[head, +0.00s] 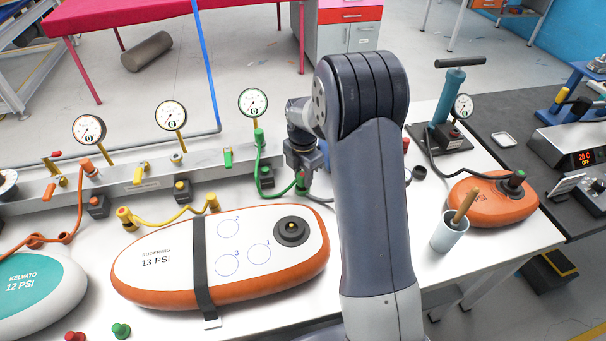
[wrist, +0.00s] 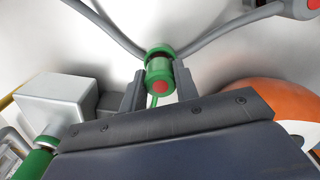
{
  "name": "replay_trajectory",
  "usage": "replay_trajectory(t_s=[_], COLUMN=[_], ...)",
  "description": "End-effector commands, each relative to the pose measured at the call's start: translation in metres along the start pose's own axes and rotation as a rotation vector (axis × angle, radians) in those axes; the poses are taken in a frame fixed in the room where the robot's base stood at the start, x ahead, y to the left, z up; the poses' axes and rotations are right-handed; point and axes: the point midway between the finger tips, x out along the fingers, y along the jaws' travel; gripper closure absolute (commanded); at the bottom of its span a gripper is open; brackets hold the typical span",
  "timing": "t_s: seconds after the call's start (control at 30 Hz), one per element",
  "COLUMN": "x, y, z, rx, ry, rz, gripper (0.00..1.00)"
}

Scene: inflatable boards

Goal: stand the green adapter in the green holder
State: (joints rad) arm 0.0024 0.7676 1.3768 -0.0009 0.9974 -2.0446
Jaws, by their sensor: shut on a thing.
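The green adapter (head: 301,187) is a small green fitting under my gripper (head: 304,174) in the head view, above the white bench. In the wrist view, the adapter (wrist: 159,70) is between the two fingertips, with a red spot on its near end. My gripper (wrist: 152,88) is shut on it. A green hose (head: 262,168) curves down beside it from the manifold. A dark block with a green mark, which looks like the green holder (head: 266,177), stands to the left of the gripper, in front of the manifold. The adapter is apart from it. Its socket is not clear.
The grey manifold (head: 140,172) runs along the back with several gauges. A white and orange board (head: 165,265) lies in front, strapped, with a dark valve (head: 291,231). A cup (head: 449,234) stands to the right of my arm. Grey hoses (wrist: 215,38) cross behind the adapter.

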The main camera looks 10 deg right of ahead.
Motion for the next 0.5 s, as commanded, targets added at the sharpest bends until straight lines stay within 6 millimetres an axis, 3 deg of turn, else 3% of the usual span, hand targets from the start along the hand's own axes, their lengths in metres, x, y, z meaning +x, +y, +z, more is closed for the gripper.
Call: replay_trajectory(t_s=[0.03, 0.07, 0.1, 0.3, 0.5], x=[0.0032, 0.0024, 0.0019, 0.0018, 0.0017], y=[0.0000, -0.0001, -0.0001, -0.0001, -0.0001], z=[0.0000, 0.0000, -0.0001, -0.0001, -0.0001], rx=[0.000, 0.000, 0.000, 0.000, 0.000], ry=[0.000, 0.000, 0.000, 0.000, 0.000], rz=[0.000, 0.000, 0.000, -0.001, -0.001], gripper=[0.91, 0.69, 0.66, 0.50, 0.49])
